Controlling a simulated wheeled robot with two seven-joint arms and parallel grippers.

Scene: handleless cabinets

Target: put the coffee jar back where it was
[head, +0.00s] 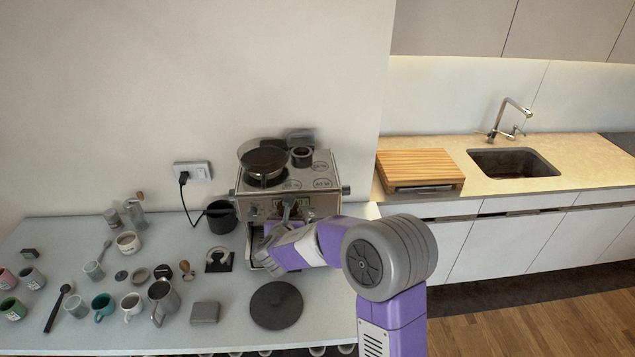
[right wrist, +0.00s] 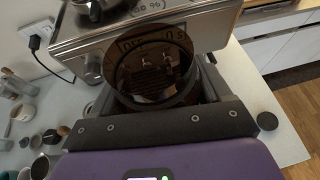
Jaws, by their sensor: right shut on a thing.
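My right gripper (head: 268,252) is at the front of the coffee machine (head: 298,205), above the counter. In the right wrist view, a round, see-through brownish thing with a dark rim, which looks like the coffee jar (right wrist: 152,72), sits between the fingers of my right gripper (right wrist: 155,88). The gripper is shut on it, close before the machine's front panel. In the head view the arm and hand hide the jar. Whether it touches the machine or the counter cannot be told. My left gripper is not in view.
Several mugs, a grey pitcher (head: 163,298) and small tools stand on the left of the counter (head: 225,335). A dark round mat (head: 276,305) lies before the machine. A black bin (head: 221,217) stands left of it. A cutting board (head: 420,167) and sink (head: 513,163) are at right.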

